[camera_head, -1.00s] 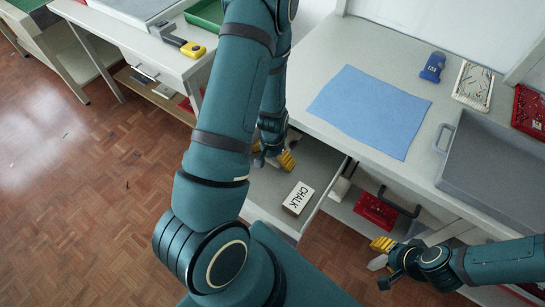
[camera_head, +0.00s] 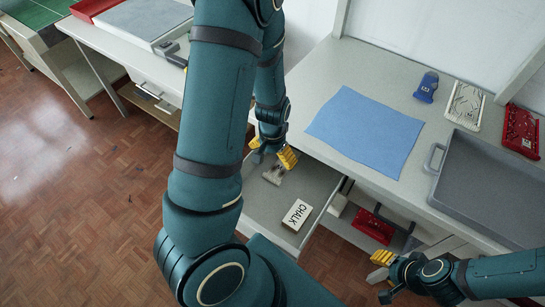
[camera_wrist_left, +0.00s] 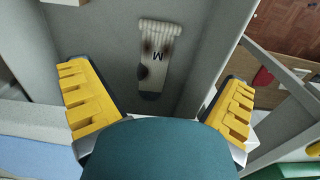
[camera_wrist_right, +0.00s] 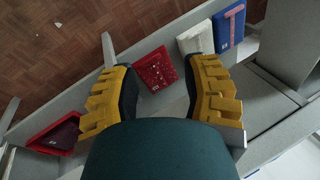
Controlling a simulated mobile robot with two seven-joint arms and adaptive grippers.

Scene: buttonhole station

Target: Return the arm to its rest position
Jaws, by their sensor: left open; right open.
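My left gripper (camera_head: 272,153) is open and empty, above the pulled-out drawer (camera_head: 265,215). A pale sock-like piece marked "M" (camera_wrist_left: 158,60), with dark patches, lies in the drawer between and beyond the left fingers in the left wrist view. It also shows partly below the left gripper in the head view (camera_head: 274,176). My right gripper (camera_head: 381,267) is open and empty, low in front of the counter at the right.
A white box marked "CHALK" (camera_head: 297,214) lies at the drawer's front. A blue cloth (camera_head: 365,130), a blue item (camera_head: 427,87) and a grey tray (camera_head: 495,185) are on the counter (camera_head: 318,75). A red box (camera_head: 373,226) is on the shelf below. Open floor is at left.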

